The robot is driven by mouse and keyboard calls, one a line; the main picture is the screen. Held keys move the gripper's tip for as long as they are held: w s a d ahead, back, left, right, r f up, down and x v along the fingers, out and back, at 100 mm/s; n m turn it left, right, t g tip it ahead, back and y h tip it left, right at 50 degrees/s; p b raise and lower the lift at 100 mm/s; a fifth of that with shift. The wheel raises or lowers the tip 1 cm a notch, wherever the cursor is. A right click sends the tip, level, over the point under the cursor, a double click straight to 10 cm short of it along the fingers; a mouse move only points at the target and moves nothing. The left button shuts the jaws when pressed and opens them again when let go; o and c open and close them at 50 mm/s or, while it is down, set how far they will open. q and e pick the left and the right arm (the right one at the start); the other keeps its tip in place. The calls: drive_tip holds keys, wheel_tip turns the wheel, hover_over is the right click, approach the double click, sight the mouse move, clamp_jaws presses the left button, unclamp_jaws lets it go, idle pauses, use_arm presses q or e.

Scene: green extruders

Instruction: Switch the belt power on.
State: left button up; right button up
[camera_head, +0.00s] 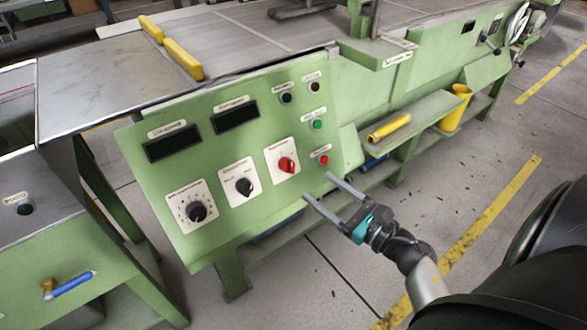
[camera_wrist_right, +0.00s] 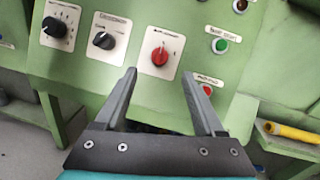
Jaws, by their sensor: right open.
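A green control panel (camera_head: 190,222) stands tilted in the middle of the head view. On it are two dark displays, two black knobs and a red rotary switch (camera_head: 287,165) on a white plate. The red switch also shows in the right wrist view (camera_wrist_right: 160,57), ahead of the fingers. A green button (camera_head: 317,125) and a red button (camera_head: 323,160) sit to its right. My right gripper (camera_head: 318,188) is open and empty, below and right of the red switch and apart from it in the head view. The panel's small labels are too blurred to read. My left gripper is not in view.
A black knob (camera_head: 244,187) sits left of the red switch. A yellow cylinder (camera_head: 389,128) lies on a green shelf at right, near a yellow bucket (camera_head: 456,107). A blue-handled valve (camera_head: 70,283) is at lower left. Open floor lies right of the panel.

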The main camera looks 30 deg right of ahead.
sight(294, 170)
drive_tip(key=w, duration=0.2)
drive_tip(key=w+a, duration=0.1)
drive_tip(key=w, duration=0.5)
drive_tip(key=shift+w+a+b, duration=0.25)
drive_tip(key=shift+a+b, duration=0.05)
drive_tip(key=shift+a, duration=0.05)
drive_tip(key=shift+w+a, duration=0.1)
drive_tip(key=shift+w, duration=0.3)
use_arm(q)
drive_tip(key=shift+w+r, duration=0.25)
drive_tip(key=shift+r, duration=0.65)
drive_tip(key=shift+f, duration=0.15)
use_arm(e)
clamp_jaws()
